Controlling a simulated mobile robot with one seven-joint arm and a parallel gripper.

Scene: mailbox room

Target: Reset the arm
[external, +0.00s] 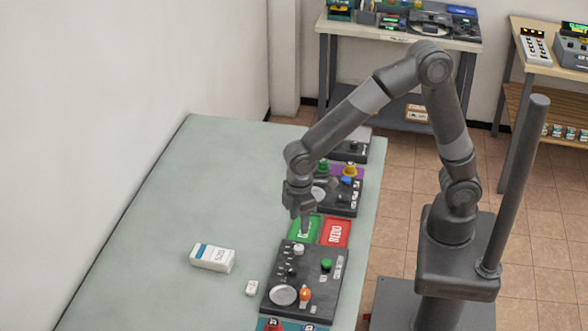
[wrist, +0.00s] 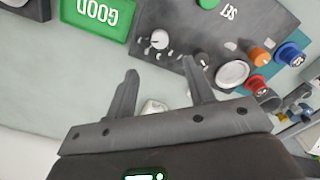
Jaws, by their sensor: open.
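My gripper (external: 301,224) hangs fingers down over the table (external: 200,180), near the green tray, with my arm bent above it. In the wrist view my gripper (wrist: 160,68) shows two fingers spread apart with nothing held between them. A small white block (wrist: 153,107) shows between the finger bases, lower than the fingertips. A dark panel (wrist: 225,40) with knobs lies close to the right finger. The height of the fingertips above the table is hard to tell.
The green GOOD tray (external: 299,231) and red tray (external: 337,233) lie side by side by the dark panel (external: 328,290). A white box (external: 212,257) and the small block (external: 252,287) lie to its left. Another panel (external: 342,205) stands behind. The table's left side is clear.

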